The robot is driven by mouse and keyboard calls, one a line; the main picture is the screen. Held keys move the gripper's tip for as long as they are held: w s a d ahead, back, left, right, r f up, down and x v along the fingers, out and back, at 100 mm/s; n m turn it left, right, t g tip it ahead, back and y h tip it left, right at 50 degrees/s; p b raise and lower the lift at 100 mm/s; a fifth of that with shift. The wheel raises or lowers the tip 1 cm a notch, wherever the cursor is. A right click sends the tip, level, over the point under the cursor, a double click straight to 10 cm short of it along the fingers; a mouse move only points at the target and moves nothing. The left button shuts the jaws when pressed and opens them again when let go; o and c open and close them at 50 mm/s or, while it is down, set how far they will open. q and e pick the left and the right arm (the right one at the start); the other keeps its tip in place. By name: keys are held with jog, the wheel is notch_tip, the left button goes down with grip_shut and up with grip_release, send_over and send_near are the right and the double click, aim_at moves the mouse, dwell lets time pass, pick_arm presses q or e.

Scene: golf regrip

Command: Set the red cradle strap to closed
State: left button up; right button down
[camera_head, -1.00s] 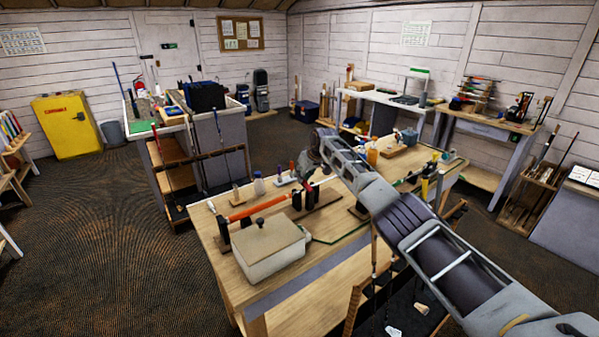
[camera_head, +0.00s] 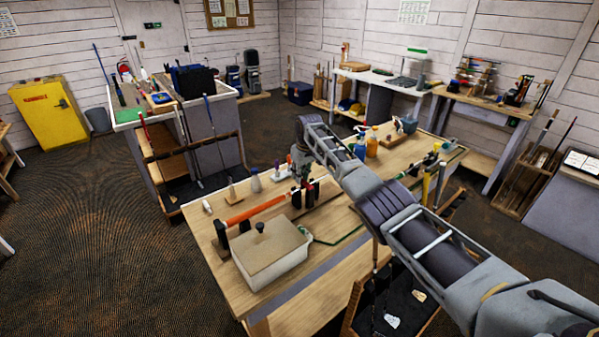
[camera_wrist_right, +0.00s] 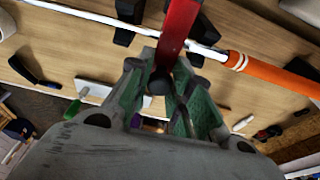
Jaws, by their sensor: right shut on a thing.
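The red strap (camera_wrist_right: 180,28) stands up in the right wrist view, with its end between the green fingers of my right gripper (camera_wrist_right: 165,88). The fingers are shut on it. The strap rises beside a black cradle block. A club with a white shaft (camera_wrist_right: 120,24) and an orange grip (camera_wrist_right: 270,72) runs past the strap. In the head view the orange grip (camera_head: 256,208) lies over black supports on the bench, and my right gripper (camera_head: 302,172) is at the far end of the cradle. The strap is too small there to read its angle. My left gripper is not in view.
A lidded pale box (camera_head: 270,255) stands in front of the cradle on the wooden bench (camera_head: 330,215). A small bottle (camera_head: 256,184) and several upright tools are behind the cradle. Blue and orange bottles (camera_head: 372,146) stand farther right.

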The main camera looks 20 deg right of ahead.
aim_at(304, 182)
jog(key=c, duration=1.3)
grip_release()
jog(key=shift+w, duration=0.1)
jog(key=shift+o, duration=0.2)
jog(key=shift+r, duration=0.2)
jog(key=v, duration=1.1)
jog(key=shift+r, duration=0.25)
jog(key=shift+s+f, duration=0.1)
jog(key=shift+s, duration=0.1)
